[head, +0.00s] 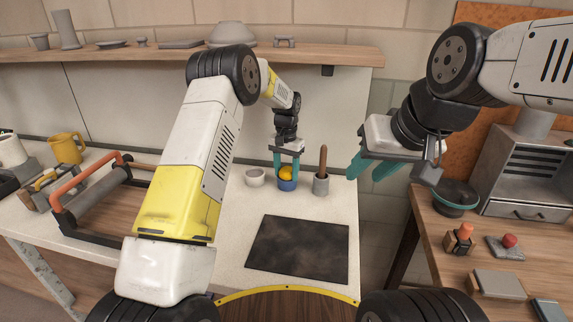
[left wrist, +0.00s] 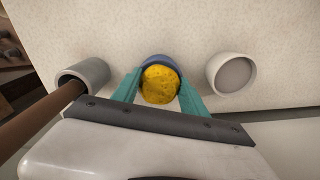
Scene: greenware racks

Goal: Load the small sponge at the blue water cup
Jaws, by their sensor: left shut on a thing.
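The small sponge (head: 286,172) is yellow and round with a pitted surface. It shows at the mouth of the blue water cup (head: 287,185), which stands on the pale worktop. My left gripper (head: 286,160) points down at the cup, its teal fingers on either side of the sponge. In the left wrist view the sponge (left wrist: 160,84) sits between the fingertips, with the blue cup's rim (left wrist: 158,60) behind it. How deep the sponge is in the cup is hidden. My right gripper (head: 372,166) hangs empty in the air at the right, its teal fingers apart.
A white bowl (head: 255,177) stands left of the cup and a grey holder (head: 321,186) with a brown handle stands right of it. A dark mat (head: 298,248) lies in front. A slab roller (head: 95,200) is at the left. A side table (head: 440,240) carries a dark bowl (head: 456,196).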

